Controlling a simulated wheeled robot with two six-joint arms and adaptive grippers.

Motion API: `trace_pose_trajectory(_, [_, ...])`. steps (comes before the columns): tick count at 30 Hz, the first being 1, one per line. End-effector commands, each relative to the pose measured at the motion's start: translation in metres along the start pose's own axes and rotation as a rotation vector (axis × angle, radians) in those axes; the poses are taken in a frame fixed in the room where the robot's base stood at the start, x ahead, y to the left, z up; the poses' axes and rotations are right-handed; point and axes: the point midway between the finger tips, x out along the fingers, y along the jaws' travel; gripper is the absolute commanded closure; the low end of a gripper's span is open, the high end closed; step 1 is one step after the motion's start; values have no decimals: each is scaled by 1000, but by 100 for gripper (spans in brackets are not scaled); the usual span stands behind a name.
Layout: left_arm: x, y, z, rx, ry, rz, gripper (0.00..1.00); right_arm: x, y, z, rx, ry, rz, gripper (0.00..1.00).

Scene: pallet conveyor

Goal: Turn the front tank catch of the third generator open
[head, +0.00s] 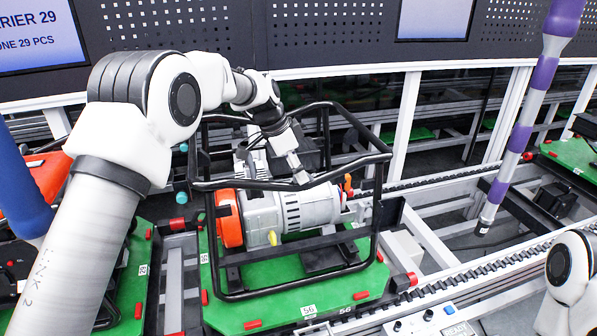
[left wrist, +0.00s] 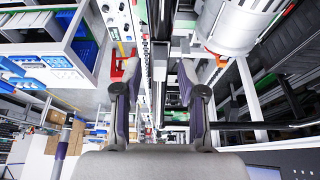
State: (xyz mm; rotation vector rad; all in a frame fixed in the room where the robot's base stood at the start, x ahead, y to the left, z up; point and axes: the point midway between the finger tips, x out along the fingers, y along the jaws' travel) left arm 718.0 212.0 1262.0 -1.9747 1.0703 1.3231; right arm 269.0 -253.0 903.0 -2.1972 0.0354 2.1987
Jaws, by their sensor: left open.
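A generator (head: 290,209) with an orange end and a grey finned body sits inside a black tube frame (head: 378,215) on a green pallet (head: 290,300) marked 56. A small orange lever-like part (head: 348,186) shows at its right end, and a yellow part (head: 272,238) low on its front. I cannot tell which part is the tank catch. My left gripper (head: 300,172) is above the generator, by the frame's upper bar. In the left wrist view its two fingers (left wrist: 160,95) are apart with nothing between them. My right gripper is out of view.
More green pallets stand at the left (head: 130,290) and at the far right (head: 575,160). A conveyor chain rail (head: 480,275) runs along the right. A purple-and-white banded pole (head: 520,130) comes down at the right. A control box (head: 440,320) sits at the front.

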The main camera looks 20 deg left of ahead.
Motion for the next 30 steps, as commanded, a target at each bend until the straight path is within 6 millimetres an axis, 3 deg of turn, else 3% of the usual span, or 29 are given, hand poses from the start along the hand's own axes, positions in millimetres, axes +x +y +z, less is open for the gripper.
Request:
trace_pose_trajectory(9, [-74,-1,-1,0,3,-2,59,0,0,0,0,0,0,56])
trace_pose_trajectory(15, [-107,-1,0,1,-1,0,59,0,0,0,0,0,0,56])
trace_pose_trajectory(30, [-112,0,0,0,-2,2,59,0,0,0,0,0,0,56])
